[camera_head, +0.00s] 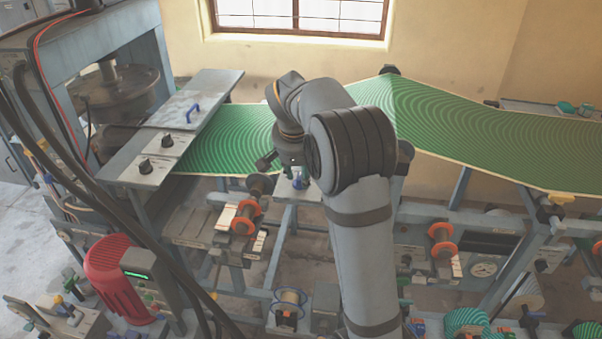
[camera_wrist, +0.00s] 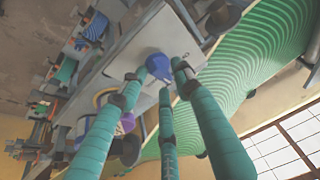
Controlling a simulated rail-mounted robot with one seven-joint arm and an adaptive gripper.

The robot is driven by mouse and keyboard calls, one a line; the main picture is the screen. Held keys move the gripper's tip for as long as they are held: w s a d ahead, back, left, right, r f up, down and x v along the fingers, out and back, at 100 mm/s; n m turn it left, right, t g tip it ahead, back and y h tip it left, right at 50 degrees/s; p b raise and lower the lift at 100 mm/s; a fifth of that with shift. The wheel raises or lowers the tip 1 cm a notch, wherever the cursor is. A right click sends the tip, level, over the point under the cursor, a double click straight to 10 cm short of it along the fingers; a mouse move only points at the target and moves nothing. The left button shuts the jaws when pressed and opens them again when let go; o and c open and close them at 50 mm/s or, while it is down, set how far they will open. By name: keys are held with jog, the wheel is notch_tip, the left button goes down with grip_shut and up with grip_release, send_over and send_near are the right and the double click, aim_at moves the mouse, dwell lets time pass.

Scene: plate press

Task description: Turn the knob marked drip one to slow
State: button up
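A round blue knob (camera_wrist: 158,66) sits on a pale plate (camera_wrist: 140,52) in the wrist view. My three-fingered gripper (camera_wrist: 158,80) points at it with teal fingers. The fingertips are spread apart around the knob's near side; I cannot tell if any touches it. In the head view my gripper (camera_head: 292,172) is over a small pale plate (camera_head: 288,190) beside the green sheet, with a bit of blue (camera_head: 300,178) showing beneath. My arm hides part of this area. No drip or slow marking is readable, so I cannot tell which knob is drip one.
Two black knobs (camera_head: 168,139) are on a grey panel at left. The green sheet (camera_head: 232,140) runs close behind my gripper. Spools with orange rims (camera_head: 245,218) stand in front of it. A purple part (camera_wrist: 125,122) is near the fingers in the wrist view.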

jog(key=shift+f, duration=0.1)
jog(key=v, duration=1.2)
jog(key=shift+w, duration=0.1)
jog(key=x, duration=1.1)
jog(key=shift+f, duration=0.35)
jog(key=shift+w+f, duration=0.1)
jog(key=shift+f, duration=0.05)
